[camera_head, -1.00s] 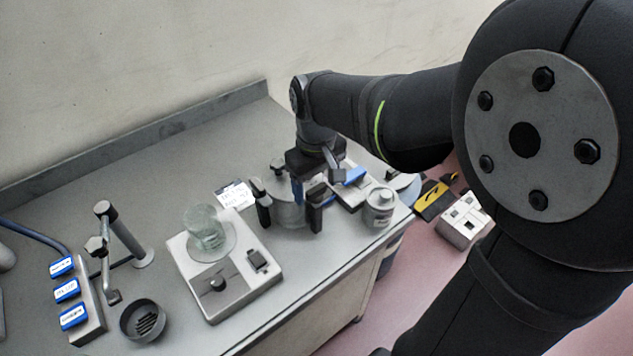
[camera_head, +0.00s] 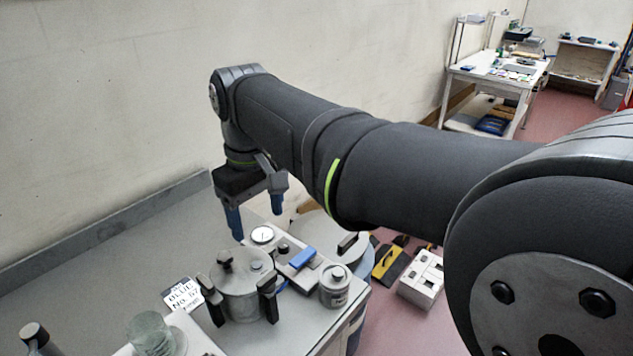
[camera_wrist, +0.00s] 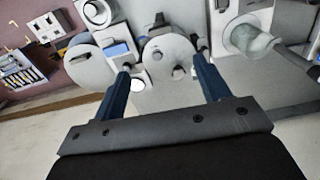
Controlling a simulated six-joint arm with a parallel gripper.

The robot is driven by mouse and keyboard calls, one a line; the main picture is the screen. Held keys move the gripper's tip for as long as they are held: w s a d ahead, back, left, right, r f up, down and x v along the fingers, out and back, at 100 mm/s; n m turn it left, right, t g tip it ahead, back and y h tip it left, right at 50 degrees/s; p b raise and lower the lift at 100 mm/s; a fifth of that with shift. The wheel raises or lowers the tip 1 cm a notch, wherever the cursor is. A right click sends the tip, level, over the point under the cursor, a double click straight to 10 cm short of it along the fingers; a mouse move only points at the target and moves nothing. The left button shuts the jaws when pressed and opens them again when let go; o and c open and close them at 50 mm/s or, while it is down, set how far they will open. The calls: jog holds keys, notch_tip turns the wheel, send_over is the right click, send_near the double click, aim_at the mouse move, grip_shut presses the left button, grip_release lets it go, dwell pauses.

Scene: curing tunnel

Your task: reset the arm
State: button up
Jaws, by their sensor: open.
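My gripper (camera_head: 257,216) is open and empty, with two blue fingers pointing down. It hangs above the bench near the back wall, above and behind the lidded metal pot (camera_head: 240,290), apart from it. In the wrist view my gripper (camera_wrist: 166,78) shows its two fingers spread wide, with the pot's round lid (camera_wrist: 168,57) seen between and beyond them. Nothing is between the fingers.
On the bench (camera_head: 110,270) are a glass beaker (camera_head: 150,333), a label card (camera_head: 182,295), a metal can (camera_head: 335,286) and a unit with a dial and blue handle (camera_head: 301,258). A white box (camera_head: 421,280) stands beyond the bench. The back-left bench top is clear.

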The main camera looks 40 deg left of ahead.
aim_at(267, 278)
notch_tip(267, 278, up, 2)
jog(key=shift+f, duration=0.1)
dwell(0.6)
notch_tip(267, 278, down, 17)
jog(key=shift+f, duration=0.15)
dwell(0.5)
